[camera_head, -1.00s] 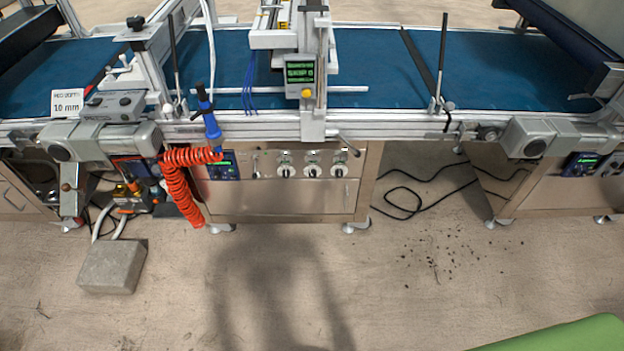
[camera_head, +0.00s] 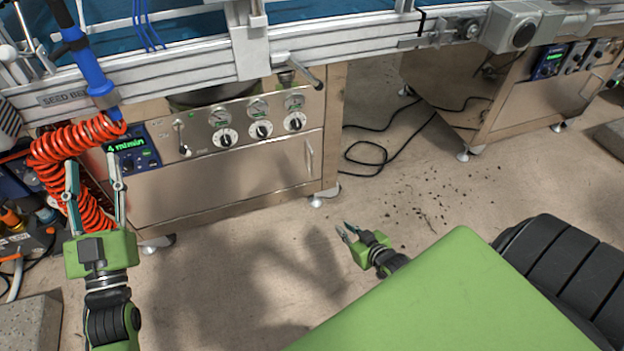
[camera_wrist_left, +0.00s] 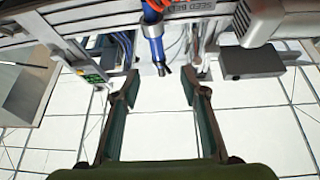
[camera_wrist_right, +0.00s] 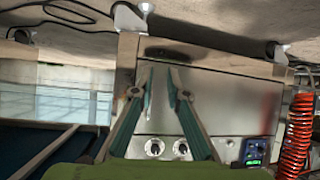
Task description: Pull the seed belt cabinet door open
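The seed belt cabinet (camera_head: 235,165) stands under the conveyor in the head view. Its brushed metal door (camera_head: 220,178) looks shut. A slim upright handle (camera_head: 310,156) is near the door's right edge. My right gripper (camera_head: 343,231) is low in front of the cabinet's right side, apart from the handle, with its fingers parted and empty. In the right wrist view the door (camera_wrist_right: 222,95) appears upside down behind the fingertips (camera_wrist_right: 160,72). My left gripper (camera_head: 92,170) is open and empty at the cabinet's left, in front of the red coiled hose. Its parted fingers show in the left wrist view (camera_wrist_left: 160,80).
A control panel with dials (camera_head: 262,128) is above the door. The red coiled hose (camera_head: 55,150) hangs at the left. A lever (camera_head: 306,68) juts out above the cabinet. Another cabinet (camera_head: 535,95) stands to the right.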

